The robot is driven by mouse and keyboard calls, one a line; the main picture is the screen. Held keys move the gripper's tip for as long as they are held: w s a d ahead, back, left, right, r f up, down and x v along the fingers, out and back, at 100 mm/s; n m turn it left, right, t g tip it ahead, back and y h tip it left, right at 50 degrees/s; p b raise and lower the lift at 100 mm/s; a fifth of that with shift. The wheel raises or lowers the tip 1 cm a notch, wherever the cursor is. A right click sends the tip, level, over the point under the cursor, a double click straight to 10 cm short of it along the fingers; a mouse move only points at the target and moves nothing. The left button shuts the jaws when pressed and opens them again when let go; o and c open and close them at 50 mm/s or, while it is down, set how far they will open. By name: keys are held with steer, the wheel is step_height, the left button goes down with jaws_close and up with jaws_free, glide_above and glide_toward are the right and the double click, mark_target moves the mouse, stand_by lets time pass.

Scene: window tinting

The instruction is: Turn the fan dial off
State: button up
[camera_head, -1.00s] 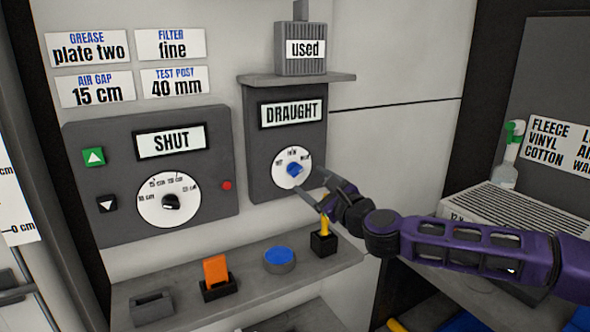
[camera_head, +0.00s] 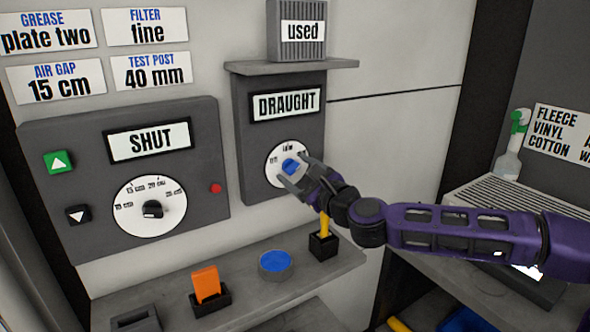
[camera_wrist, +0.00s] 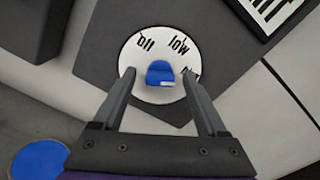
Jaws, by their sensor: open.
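The fan dial is a blue knob (camera_head: 291,166) on a round white plate (camera_head: 275,157) under the DRAUGHT sign (camera_head: 286,104). In the wrist view the knob (camera_wrist: 160,73) sits in the middle of the plate (camera_wrist: 133,57), which reads "off", "low" and a third word partly hidden by a finger. My gripper (camera_head: 297,173) is at the dial. In the wrist view my gripper (camera_wrist: 157,74) is open, with one finger on each side of the knob and a gap to each. Which label the knob points to I cannot tell.
A grey panel (camera_head: 60,220) with a SHUT sign and a black-knobbed dial (camera_head: 152,209) is at left. A ledge (camera_head: 345,65) juts out above the DRAUGHT sign.

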jaws_close()
stand_by(0.3)
steer(key=shift+n, duration=0.3)
steer(key=n, duration=1.1)
steer(key=shift+n, duration=0.3)
steer(key=n, duration=0.5)
steer(key=shift+f+n+p, duration=0.1)
steer(key=shift+n+p, duration=0.2)
steer(key=shift+p, duration=0.05)
steer(key=n, duration=0.6)
